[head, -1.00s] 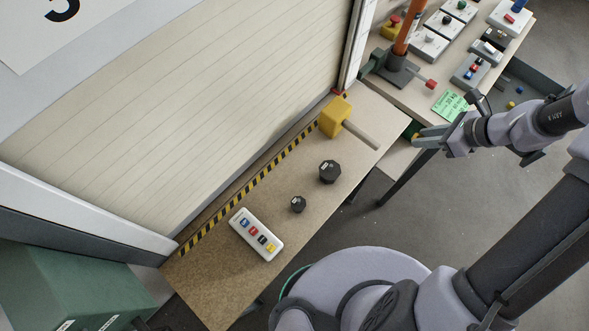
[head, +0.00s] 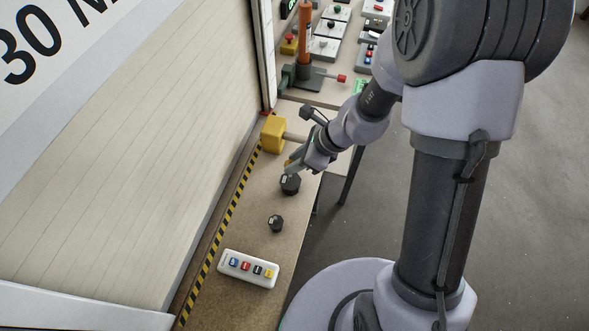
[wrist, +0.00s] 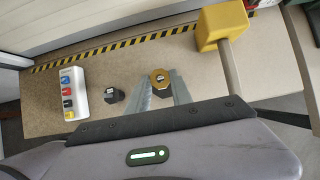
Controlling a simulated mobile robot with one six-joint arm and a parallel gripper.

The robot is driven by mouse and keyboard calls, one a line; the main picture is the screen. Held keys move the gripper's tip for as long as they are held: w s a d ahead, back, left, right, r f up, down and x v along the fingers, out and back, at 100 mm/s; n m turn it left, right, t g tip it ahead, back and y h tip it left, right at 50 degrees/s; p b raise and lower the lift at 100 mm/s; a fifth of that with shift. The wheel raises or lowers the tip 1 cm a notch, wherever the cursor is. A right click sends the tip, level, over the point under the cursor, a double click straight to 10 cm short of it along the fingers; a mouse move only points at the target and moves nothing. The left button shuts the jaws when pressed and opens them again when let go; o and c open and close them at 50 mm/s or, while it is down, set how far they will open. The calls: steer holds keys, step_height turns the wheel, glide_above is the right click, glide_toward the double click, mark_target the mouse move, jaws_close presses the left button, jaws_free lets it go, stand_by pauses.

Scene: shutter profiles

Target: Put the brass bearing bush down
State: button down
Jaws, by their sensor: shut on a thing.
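The brass bearing bush (wrist: 159,74) is between the fingertips of my gripper (wrist: 161,88) in the wrist view. My gripper is shut on it. In the head view my gripper (head: 293,165) is over the wooden bench, just above the larger black octagonal weight (head: 290,185). In the wrist view the bush lines up with this weight, which is mostly hidden. I cannot tell how large the gap between bush and weight is.
A smaller black weight (head: 275,223) and a white button box (head: 248,268) stand nearer on the bench (head: 240,238). A yellow block with a rod (head: 273,134) stands beyond. The shutter borders the left side. Bare bench lies between the smaller weight and the button box.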

step_height(320, 180, down, 3)
steer(key=shift+s+f+b, duration=0.1)
steer(key=shift+b, duration=0.65)
steer(key=shift+f, duration=0.2)
steer(key=shift+r, duration=0.1)
steer(key=shift+f+b, duration=0.6)
steer(key=c, duration=1.1)
jaws_free()
steer(key=shift+c, duration=0.2)
